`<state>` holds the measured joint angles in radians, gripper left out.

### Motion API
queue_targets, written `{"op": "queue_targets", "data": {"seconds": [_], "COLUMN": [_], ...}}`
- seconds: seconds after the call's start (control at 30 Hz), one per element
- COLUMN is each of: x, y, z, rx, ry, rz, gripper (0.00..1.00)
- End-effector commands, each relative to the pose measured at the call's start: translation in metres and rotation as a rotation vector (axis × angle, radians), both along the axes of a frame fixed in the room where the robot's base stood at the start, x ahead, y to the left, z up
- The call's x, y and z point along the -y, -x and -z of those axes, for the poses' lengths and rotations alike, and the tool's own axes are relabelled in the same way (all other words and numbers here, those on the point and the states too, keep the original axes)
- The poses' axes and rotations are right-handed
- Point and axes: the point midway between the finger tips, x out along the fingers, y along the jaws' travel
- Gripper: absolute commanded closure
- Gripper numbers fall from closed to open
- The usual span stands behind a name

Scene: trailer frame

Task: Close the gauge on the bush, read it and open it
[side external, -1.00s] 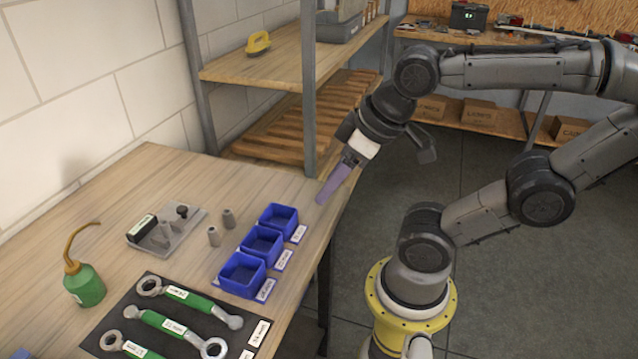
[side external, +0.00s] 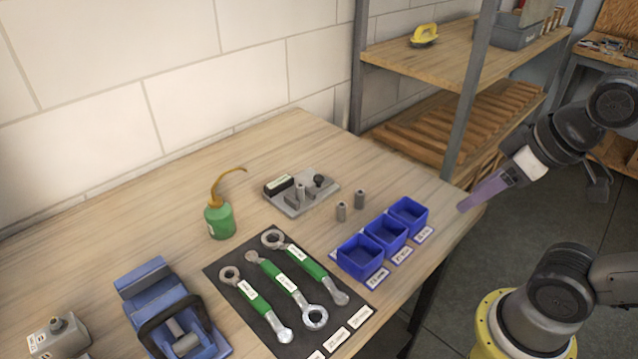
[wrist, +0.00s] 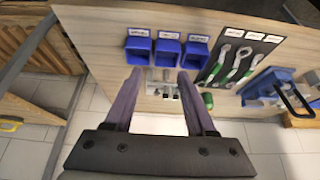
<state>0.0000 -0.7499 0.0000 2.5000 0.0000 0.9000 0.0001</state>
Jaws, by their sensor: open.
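The gauge (side external: 318,200) is a small grey plate with a dark labelled block, a black knob and a grey upright bush (side external: 300,191) on it; it lies on the bench. Whether its jaw touches that bush is too small to tell. Two loose grey bushes (side external: 350,203) stand upright beside it. My gripper (side external: 463,208) has long purple fingers and hangs near the bench's right edge, beyond the blue bins and well apart from the gauge. In the wrist view my gripper (wrist: 159,72) is open and empty, with the small parts showing between its fingers in the distance.
Three labelled blue bins (side external: 360,257) stand between the gauge and my gripper. Several green-handled wrenches lie on a black mat (side external: 222,262). A green oil can (side external: 219,221), a blue vise (side external: 165,300) and a shelf post (side external: 470,90) stand around. The bench near the wall is clear.

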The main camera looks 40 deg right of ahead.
Motion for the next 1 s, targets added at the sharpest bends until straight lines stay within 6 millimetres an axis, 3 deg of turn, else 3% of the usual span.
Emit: {"op": "queue_targets", "data": {"seconds": [0.07, 0.1, 0.27, 0.47, 0.73, 0.87, 1.0], "x": [0.000, 0.000, 0.000, 0.000, -0.001, -0.001, -0.002], "y": [0.000, 0.000, 0.004, -0.017, -0.091, -0.137, -0.188], "z": [0.000, 0.000, 0.002, -0.048, -0.108, -0.123, -0.125], "rx": [0.000, 0.000, -0.019, -0.012, -0.089, -0.140, -0.196], "ry": [0.000, 0.000, 0.027, 0.115, 0.204, 0.233, 0.250], "rz": [0.000, 0.000, -0.052, -0.219, -0.430, -0.525, -0.614], "gripper": [0.44, 0.39, 0.38, 0.38, 0.38, 0.38, 0.38]}}
